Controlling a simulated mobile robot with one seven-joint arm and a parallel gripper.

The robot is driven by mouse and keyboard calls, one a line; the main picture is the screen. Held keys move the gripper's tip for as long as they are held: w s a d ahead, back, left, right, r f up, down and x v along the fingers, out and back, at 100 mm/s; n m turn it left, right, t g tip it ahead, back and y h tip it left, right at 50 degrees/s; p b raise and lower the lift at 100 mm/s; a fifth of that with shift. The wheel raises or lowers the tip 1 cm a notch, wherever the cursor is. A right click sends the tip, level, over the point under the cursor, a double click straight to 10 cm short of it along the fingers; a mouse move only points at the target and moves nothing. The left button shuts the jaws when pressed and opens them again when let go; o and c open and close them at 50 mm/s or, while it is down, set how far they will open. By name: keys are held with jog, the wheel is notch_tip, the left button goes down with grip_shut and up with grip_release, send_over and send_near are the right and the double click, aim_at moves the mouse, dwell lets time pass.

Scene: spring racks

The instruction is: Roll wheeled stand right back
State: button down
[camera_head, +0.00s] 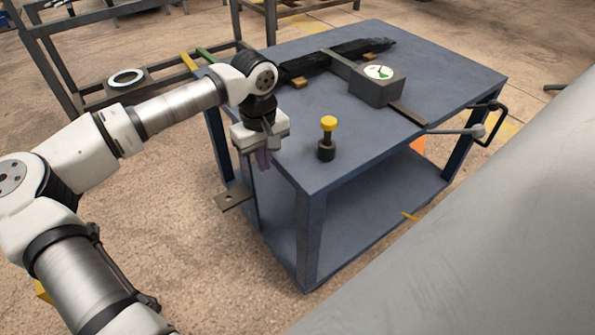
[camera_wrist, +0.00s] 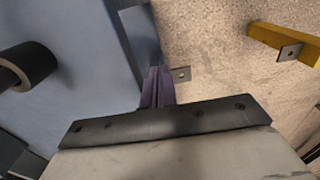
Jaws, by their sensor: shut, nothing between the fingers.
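A blue-grey stand (camera_head: 375,135) with a flat top, square legs and a lower shelf is in the middle of the head view. No wheels can be made out on it. Its top also fills the left of the wrist view (camera_wrist: 75,90). A dark bent handle (camera_head: 492,122) sticks out at its right end. My gripper (camera_head: 262,160) is at the stand's left edge, pointing down, with its purple fingers shut and empty. In the wrist view the fingers (camera_wrist: 158,88) are beside the stand's edge; I cannot tell whether they touch it.
On the top are a box with a round dial (camera_head: 376,85), a long black bar (camera_head: 345,52) and a yellow-capped knob (camera_head: 328,125). A small metal plate (camera_head: 236,197) juts out low at the left. A dark rack (camera_head: 60,65) stands behind left. The front floor is clear.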

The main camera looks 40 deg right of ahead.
jog(key=r+p, duration=0.1)
jog(key=r, duration=0.1)
jog(key=a+r+p, duration=0.1)
jog(key=r, duration=0.2)
jog(key=shift+a+p, duration=0.2)
jog(key=shift+p, duration=0.15)
dwell(0.3)
